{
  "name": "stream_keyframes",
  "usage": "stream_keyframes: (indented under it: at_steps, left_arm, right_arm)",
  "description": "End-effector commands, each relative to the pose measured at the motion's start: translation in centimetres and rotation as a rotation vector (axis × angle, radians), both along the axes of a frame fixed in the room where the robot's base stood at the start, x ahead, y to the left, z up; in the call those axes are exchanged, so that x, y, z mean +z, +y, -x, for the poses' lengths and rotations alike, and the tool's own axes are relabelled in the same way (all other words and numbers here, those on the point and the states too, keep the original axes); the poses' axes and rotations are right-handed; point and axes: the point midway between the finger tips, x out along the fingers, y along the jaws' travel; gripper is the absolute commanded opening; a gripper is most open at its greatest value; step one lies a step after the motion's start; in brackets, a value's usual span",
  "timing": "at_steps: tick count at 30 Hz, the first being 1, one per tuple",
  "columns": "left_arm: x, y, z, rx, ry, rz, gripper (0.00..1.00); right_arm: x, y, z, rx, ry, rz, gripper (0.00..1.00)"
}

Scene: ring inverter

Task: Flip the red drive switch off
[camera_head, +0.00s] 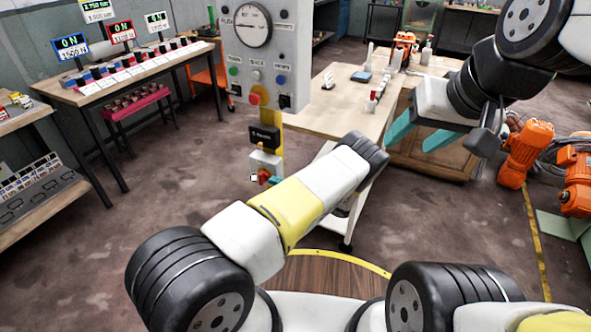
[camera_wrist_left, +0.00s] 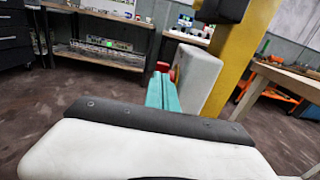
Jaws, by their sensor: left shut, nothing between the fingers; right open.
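A whitish switch box (camera_head: 265,161) is mounted low on the yellow post, with a small red part (camera_head: 263,175) at its lower front. In the left wrist view the box (camera_wrist_left: 200,78) stands right of my left gripper (camera_wrist_left: 161,76), whose teal fingers are shut and empty. A red part (camera_wrist_left: 172,74) shows between fingers and box; I cannot tell whether they touch. In the head view a bit of teal of my left gripper (camera_head: 275,180) shows beside the red part; the rest is hidden by my arm. My right gripper (camera_head: 418,138) is open, away to the right.
A grey panel with a gauge (camera_head: 252,25) and a red stop button (camera_head: 255,98) is higher on the post. A black box (camera_head: 264,135) sits between. A red-framed display (camera_head: 121,32) reads ON on the left bench. A wooden table (camera_head: 335,105) stands behind.

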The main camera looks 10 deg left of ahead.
Motion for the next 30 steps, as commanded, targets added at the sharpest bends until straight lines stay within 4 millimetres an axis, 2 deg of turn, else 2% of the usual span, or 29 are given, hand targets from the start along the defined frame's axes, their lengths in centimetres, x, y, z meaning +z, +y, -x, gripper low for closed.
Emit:
stream_keyframes:
  at_steps: [3, 9, 30]
  left_arm:
    - [0.0, 1.6, -0.5, 0.001, 0.000, 0.000, 0.00]
    - [0.0, 2.7, -1.0, 0.000, 0.000, 0.000, 0.00]
    - [0.2, 2.9, -1.0, 0.000, 0.019, 0.054, 0.00]
  right_arm:
    - [0.0, 0.0, 0.0, 0.000, 0.000, 0.000, 0.56]
    - [0.0, 0.0, 0.0, 0.000, 0.000, 0.000, 0.56]
    - [0.0, 0.0, 0.0, 0.000, 0.000, 0.000, 0.56]
